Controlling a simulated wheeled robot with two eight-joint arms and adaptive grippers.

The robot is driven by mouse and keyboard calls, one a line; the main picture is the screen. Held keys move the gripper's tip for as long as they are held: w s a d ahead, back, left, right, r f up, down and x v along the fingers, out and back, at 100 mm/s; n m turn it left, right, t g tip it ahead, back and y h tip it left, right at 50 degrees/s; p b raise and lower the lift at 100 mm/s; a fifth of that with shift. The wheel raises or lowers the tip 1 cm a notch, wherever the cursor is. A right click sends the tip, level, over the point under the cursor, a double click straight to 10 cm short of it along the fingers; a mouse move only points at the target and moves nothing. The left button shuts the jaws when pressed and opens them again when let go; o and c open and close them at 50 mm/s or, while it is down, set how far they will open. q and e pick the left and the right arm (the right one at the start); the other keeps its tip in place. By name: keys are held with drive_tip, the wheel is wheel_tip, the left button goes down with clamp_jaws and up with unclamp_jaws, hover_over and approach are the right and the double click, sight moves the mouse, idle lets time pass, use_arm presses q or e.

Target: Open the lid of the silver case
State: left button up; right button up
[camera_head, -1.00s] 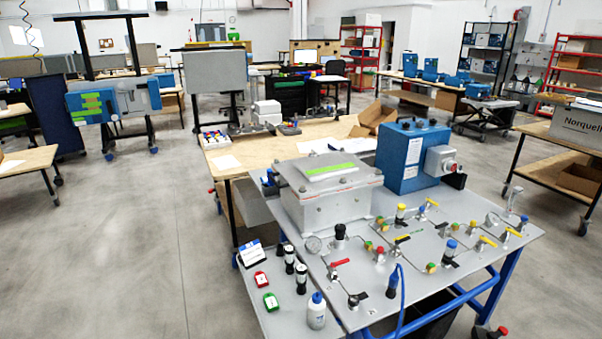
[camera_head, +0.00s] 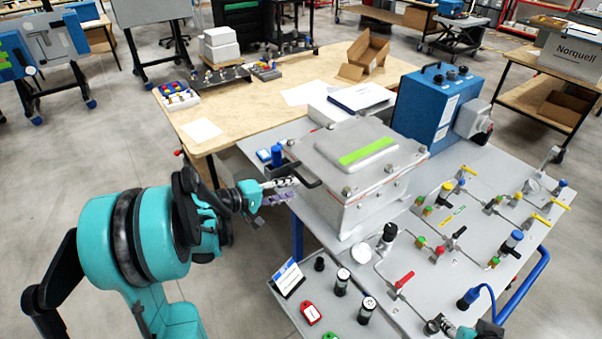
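The silver case (camera_head: 366,195) stands on the grey panel table. Its lid (camera_head: 335,150) is shut and carries a green strip. A black handle (camera_head: 304,174) sticks out from the lid's left side. My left gripper (camera_head: 294,187) comes in from the left, at the handle's outer end. Its two fingers are apart, with nothing seen between them. I cannot tell whether the fingertips touch the handle. A small teal and dark part of my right arm (camera_head: 466,332) shows at the bottom edge. Its fingers cannot be made out.
A blue box (camera_head: 424,110) stands close behind the case on the right. Valves and tubing, with a red-handled valve (camera_head: 404,281), cover the panel (camera_head: 480,215) on the right. Black-topped bottles (camera_head: 341,281) and a small sign (camera_head: 287,278) stand in front. A wooden table (camera_head: 240,110) lies behind.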

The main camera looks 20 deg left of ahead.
sight(301, 176)
use_arm(q)
drive_tip(key=shift+n+t, duration=0.3)
drive_tip(key=shift+t, duration=0.3)
drive_tip(key=w, duration=0.2)
drive_tip(key=w+b, duration=0.1)
drive_tip(key=w, duration=0.1)
drive_tip(key=w+d+f, duration=0.1)
drive_tip(key=w, duration=0.2)
drive_tip(key=shift+b, duration=0.35)
clamp_jaws()
